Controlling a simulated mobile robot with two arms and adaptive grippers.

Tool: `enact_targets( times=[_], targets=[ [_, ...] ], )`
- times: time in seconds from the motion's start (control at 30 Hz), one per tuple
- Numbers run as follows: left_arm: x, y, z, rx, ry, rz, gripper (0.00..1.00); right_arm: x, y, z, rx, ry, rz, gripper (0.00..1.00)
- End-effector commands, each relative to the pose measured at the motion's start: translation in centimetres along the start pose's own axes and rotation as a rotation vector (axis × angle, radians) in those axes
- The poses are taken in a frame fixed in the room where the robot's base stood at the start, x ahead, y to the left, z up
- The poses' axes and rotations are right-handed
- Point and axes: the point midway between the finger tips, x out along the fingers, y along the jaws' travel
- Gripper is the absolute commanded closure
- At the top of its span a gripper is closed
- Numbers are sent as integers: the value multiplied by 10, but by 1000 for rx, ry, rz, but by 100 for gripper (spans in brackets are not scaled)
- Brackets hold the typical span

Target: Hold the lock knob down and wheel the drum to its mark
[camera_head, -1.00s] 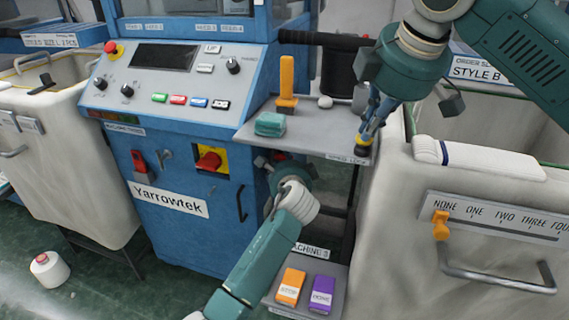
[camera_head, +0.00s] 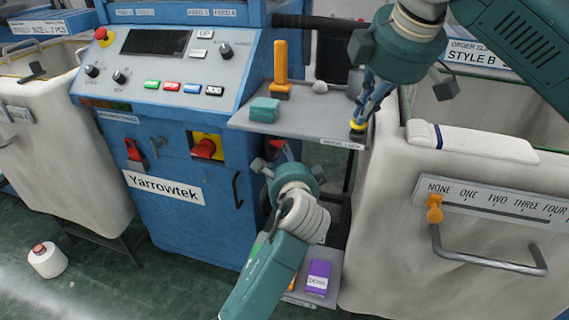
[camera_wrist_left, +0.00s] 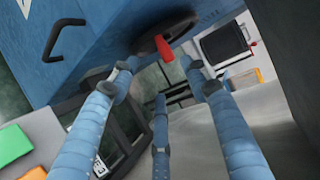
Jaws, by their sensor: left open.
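The lock knob (camera_head: 357,128), yellow and black, stands at the front right corner of the grey shelf. The fingertips of my right gripper (camera_head: 364,112) are at its top from above; whether they are closed together is unclear. My left gripper (camera_head: 272,160) is low beside the blue machine, its fingers partly hidden by its own wrist. In the left wrist view its fingers (camera_wrist_left: 162,75) are spread and empty. A red handle (camera_wrist_left: 164,48) on a dark round part (camera_wrist_left: 158,34), apparently the drum, lies just beyond them. The drum's mark cannot be made out.
The grey shelf (camera_head: 310,122) holds a teal block (camera_head: 264,110) and an orange upright handle (camera_head: 281,70). A cream bin (camera_head: 400,240) with a metal bar stands at right. A purple box (camera_head: 318,278) lies on a low shelf. A yarn cone (camera_head: 47,260) stands on the floor.

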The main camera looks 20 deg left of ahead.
Motion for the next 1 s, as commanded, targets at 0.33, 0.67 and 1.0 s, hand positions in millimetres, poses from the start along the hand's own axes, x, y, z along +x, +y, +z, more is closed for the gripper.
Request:
enact_targets(
  times=[0.33, 0.67, 1.0],
  targets=[
    [-12, 0, 0, 0, -1, 0, 54, 2, -1, 1, 1, -4, -3, 100],
    [1, 1, 2, -150, 42, -43, 100, 2, -1, 2, 1, -4, -4, 100],
    [32, 0, 20, -941, 356, -178, 100, 3, -1, 2, 1, -5, -4, 100]
  ],
)
